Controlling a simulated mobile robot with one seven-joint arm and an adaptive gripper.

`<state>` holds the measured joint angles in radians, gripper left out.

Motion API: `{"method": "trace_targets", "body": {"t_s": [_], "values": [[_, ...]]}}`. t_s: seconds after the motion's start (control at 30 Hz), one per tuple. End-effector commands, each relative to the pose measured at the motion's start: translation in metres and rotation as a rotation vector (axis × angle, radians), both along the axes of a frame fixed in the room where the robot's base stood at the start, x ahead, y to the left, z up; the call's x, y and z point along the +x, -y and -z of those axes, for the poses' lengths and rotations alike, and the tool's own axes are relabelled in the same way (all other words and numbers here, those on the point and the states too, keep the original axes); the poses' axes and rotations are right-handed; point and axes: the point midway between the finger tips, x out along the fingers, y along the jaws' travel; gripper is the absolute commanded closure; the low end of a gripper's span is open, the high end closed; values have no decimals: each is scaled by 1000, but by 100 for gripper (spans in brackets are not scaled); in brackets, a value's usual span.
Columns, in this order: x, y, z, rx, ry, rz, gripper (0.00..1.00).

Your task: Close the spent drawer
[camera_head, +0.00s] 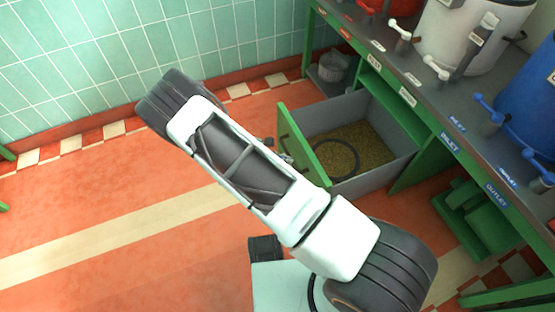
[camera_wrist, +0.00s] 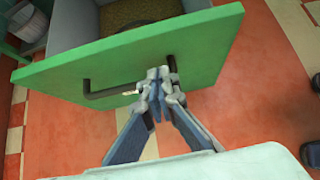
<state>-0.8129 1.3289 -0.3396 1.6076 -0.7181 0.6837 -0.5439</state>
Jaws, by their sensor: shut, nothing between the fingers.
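The drawer (camera_head: 290,140) stands pulled out from under the bench, with a green front, grey walls and a brownish granular fill (camera_head: 370,142). In the wrist view its green front panel (camera_wrist: 215,45) spans the top, with a dark bar handle (camera_wrist: 108,93) on its face. My gripper (camera_wrist: 160,75) is shut and empty, its fingertips at the panel beside the right end of the handle. I cannot tell whether they touch the panel. In the head view my arm hides most of the gripper, and only a small part shows by the drawer front.
The dark bench top (camera_head: 425,90) carries a white vessel (camera_head: 465,35) and a blue vessel (camera_head: 530,110) with taps. A grey bucket (camera_head: 334,66) stands under the bench's far end. Green tubs (camera_head: 475,215) sit below at right.

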Motion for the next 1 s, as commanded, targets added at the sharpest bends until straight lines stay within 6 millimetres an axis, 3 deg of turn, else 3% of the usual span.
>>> {"method": "trace_targets", "body": {"t_s": [0.13, 0.4, 1.0], "values": [[7, 22, 24, -2, -1, 1, 100], [17, 53, 20, 0, 1, 1, 100], [19, 58, 18, 1, 0, 1, 100]]}}
